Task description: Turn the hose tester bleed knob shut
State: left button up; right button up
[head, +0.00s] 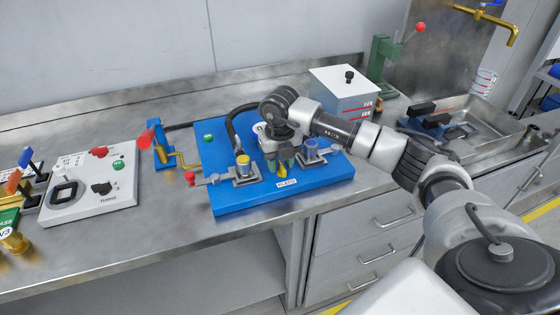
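The hose tester is a blue plate (235,199) on the steel counter, with a label that seems to read BLEED (287,183) at its front edge. Just behind the label, a yellow bleed knob (283,171) shows in part. My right gripper (281,163) points down right over this knob, and its fingers hide most of it. I cannot tell whether the fingers are closed on the knob or only around it. My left gripper is not in view.
A black hose (231,125) arches behind. A white tester box (90,195) stands left; a grey box (345,92) stands behind. A sink (490,128) lies right.

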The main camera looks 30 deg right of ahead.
jog(key=shift+f, duration=0.2)
jog(key=shift+c, duration=0.3)
grip_shut()
